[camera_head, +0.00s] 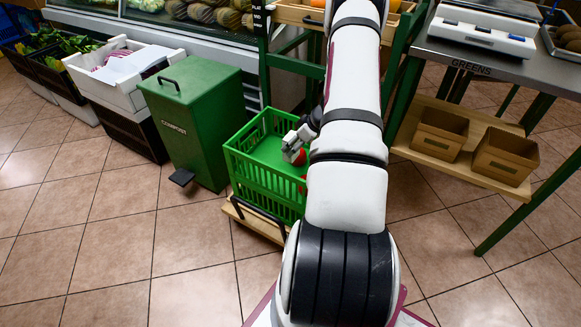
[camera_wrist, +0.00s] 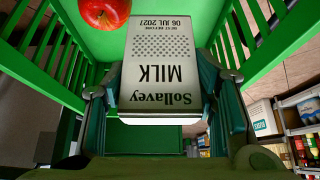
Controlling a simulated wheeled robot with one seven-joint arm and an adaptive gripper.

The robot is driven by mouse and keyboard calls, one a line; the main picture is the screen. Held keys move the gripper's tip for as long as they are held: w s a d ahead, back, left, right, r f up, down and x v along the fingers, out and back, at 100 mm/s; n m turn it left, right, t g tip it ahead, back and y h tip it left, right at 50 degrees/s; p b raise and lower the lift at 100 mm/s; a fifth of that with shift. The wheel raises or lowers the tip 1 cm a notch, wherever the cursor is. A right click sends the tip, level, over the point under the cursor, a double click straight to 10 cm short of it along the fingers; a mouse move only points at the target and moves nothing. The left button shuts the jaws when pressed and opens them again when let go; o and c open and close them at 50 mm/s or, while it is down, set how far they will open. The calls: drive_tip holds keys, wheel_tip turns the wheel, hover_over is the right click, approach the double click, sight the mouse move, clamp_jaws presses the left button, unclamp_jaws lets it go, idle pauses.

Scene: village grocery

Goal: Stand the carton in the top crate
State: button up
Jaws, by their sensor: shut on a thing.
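The green crate (camera_head: 262,180) stands on a low wooden base, left of my arm. My gripper (camera_head: 297,143) is over its right part, and the arm hides some of that side. In the wrist view my gripper (camera_wrist: 155,95) is shut on a grey and white milk carton (camera_wrist: 160,62), with one finger on each side. Its printed face is toward the camera and its lettering is upside down. The green crate's walls (camera_wrist: 60,55) surround it. I cannot tell whether the carton touches the floor. A red apple (camera_wrist: 104,12) lies beside the carton's far end.
A green compost bin (camera_head: 195,120) stands close to the crate's left. A metal table (camera_head: 500,60) with a lower shelf holding brown boxes (camera_head: 440,133) is at the right. The tiled floor in front is clear. Packed shelves (camera_wrist: 300,125) show outside the crate.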

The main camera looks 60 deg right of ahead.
wheel_tip(320, 180, down, 10)
drive_tip(key=shift+r+b, duration=0.2)
drive_tip(key=shift+b, duration=1)
drive_tip(key=shift+f+b, duration=0.2)
drive_tip(key=shift+b, duration=0.2)
drive_tip(key=o, duration=1.4)
drive_tip(key=shift+c, duration=0.2)
drive_tip(key=shift+r, duration=0.15)
